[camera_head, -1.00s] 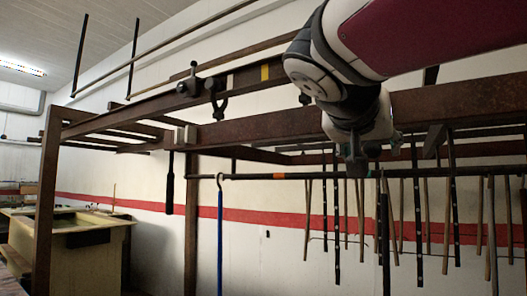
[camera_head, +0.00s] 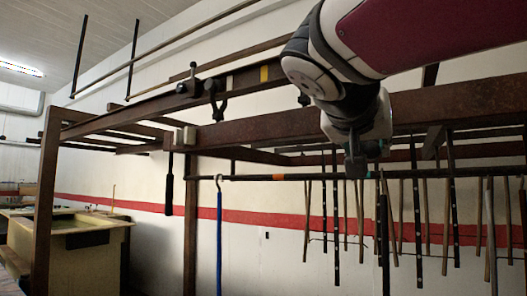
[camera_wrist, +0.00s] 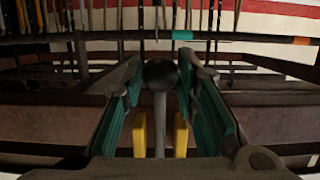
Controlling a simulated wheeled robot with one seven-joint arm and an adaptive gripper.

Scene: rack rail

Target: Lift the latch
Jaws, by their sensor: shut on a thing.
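A dark ball knob (camera_wrist: 161,73) on a slim grey rod (camera_wrist: 160,122) sits between the teal-padded fingers of my gripper (camera_wrist: 159,62) in the wrist view. I take it to be the latch handle. My gripper is shut on this knob. Two yellow upright pieces (camera_wrist: 139,134) flank the rod. In the head view my gripper (camera_head: 355,166) points down in front of the rusty beam, close to the hanging rail. It hides the latch there.
A dark rail (camera_head: 300,177) with an orange band runs below the beam (camera_head: 255,129), with several bars hanging on it. A blue rod (camera_head: 219,240) hangs from a hook at the left. Clamps (camera_head: 217,100) sit on the farther beam.

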